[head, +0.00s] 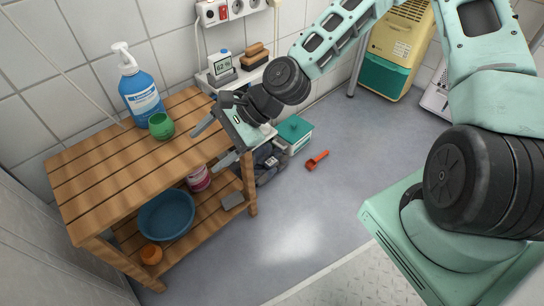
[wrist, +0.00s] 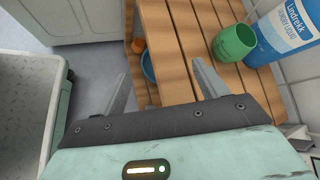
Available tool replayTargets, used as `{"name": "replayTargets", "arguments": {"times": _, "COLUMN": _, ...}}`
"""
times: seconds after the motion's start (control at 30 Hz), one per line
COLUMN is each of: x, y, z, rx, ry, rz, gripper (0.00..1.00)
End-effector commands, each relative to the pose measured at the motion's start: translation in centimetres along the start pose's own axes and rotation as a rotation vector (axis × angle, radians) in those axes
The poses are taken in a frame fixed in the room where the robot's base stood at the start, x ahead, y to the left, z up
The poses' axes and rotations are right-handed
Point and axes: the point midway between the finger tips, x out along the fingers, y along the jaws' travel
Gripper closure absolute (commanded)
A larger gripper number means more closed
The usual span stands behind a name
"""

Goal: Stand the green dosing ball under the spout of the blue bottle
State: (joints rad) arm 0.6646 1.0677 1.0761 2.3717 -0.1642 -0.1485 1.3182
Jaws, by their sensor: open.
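The blue bottle (head: 141,97) with a white pump top (head: 124,55) stands upright at the back of the wooden slatted bench's top. The green dosing ball (head: 160,127), a rounded cup with an open top, stands upright on the slats just in front and to the right of the bottle. In the wrist view the ball (wrist: 234,45) stands close to the bottle (wrist: 286,36), whose top is cut off. My gripper (head: 209,147) is open and empty at the bench's right end, to the right of the ball and apart from it. Its fingers also show in the wrist view (wrist: 162,72).
The bench top (head: 103,165) is otherwise clear. Its lower shelf holds a blue basin (head: 166,215), an orange item (head: 151,254) and a pink-white tub (head: 199,178). Tiled wall stands close behind the bottle. A red-orange tool (head: 317,160) lies on the open floor.

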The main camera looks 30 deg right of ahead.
Motion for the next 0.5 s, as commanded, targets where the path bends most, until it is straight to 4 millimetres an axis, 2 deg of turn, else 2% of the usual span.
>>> {"name": "replayTargets", "arguments": {"times": 0.03, "x": 0.4, "y": 2.1, "z": 0.7, "rx": -0.139, "ry": 0.042, "rz": 0.105, "gripper": 0.28}}
{"name": "replayTargets", "arguments": {"times": 0.1, "x": 0.3, "y": 4.6, "z": 1.2, "rx": -0.313, "ry": 0.084, "rz": 0.236, "gripper": 0.28}}
{"name": "replayTargets", "arguments": {"times": 0.2, "x": -0.7, "y": 7.3, "z": 1.8, "rx": -0.551, "ry": 0.129, "rz": 0.408, "gripper": 0.28}}
{"name": "replayTargets", "arguments": {"times": 0.3, "x": -2.4, "y": 9.1, "z": 2.6, "rx": -0.775, "ry": 0.16, "rz": 0.562, "gripper": 0.28}}
{"name": "replayTargets", "arguments": {"times": 0.5, "x": -6.8, "y": 10.8, "z": 5.6, "rx": -1.183, "ry": 0.176, "rz": 0.806, "gripper": 0.28}}
